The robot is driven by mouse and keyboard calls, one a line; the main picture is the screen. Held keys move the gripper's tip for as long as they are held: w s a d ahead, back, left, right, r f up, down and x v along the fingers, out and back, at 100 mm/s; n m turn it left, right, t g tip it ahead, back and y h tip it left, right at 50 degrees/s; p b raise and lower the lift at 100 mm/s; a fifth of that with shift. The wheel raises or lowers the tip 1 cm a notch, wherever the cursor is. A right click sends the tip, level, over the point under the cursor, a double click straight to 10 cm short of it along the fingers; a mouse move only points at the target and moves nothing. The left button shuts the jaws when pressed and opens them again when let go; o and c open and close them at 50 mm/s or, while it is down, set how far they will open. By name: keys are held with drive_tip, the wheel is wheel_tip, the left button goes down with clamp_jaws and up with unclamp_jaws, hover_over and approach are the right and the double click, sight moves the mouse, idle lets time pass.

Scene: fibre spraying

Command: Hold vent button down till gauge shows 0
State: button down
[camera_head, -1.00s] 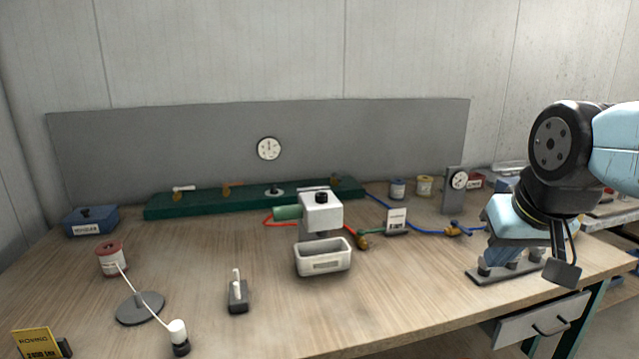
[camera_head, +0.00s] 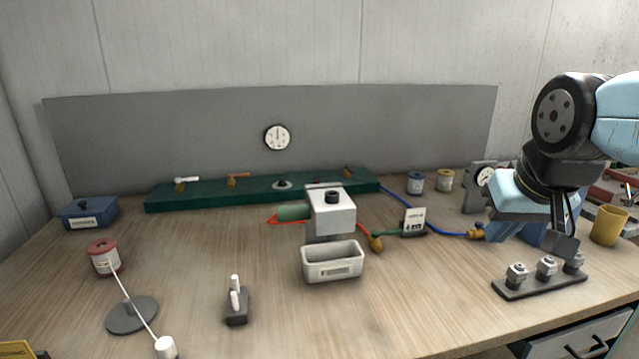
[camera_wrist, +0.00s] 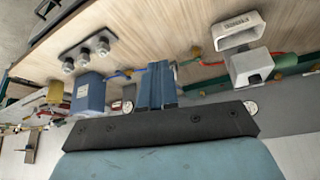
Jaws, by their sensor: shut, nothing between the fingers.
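A round white gauge (camera_head: 277,137) hangs on the grey back panel; its dial is too small to read surely. A second gauge (camera_head: 484,176) stands on a grey upright at the right, partly behind my arm. A black knob (camera_head: 333,196) tops a white box (camera_head: 333,215). I cannot tell which of these is the vent button. My gripper (camera_wrist: 158,70) is shut and empty, over the right side of the bench, apart from disc and knob.
A white tray (camera_head: 333,263) stands before the box. A rack with several metal fittings (camera_head: 540,284) lies near my gripper at the front right. A blue hose (camera_head: 440,230) crosses behind. A spool (camera_head: 104,256) and blue box (camera_head: 89,212) are left.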

drive_tip(key=w+a+r, duration=0.1)
drive_tip(key=w+r, duration=0.2)
drive_tip(key=w, duration=0.4)
drive_tip(key=w+a+r+m, duration=0.1)
drive_tip(key=w+a+r, duration=0.15)
drive_tip(key=w, duration=0.45)
drive_tip(key=w+a+r, duration=0.1)
drive_tip(key=w+r, duration=0.2)
drive_tip(key=w, duration=0.3)
drive_tip(key=m+t+y, duration=0.3)
drive_tip(key=m, duration=0.1)
hover_over(318, 182)
wheel_tip(318, 182, down, 20)
drive_tip(key=shift+s+f, duration=0.1)
drive_tip(key=shift+f, duration=0.15)
drive_tip(key=shift+f, duration=4.25)
drive_tip(key=shift+f, duration=0.15)
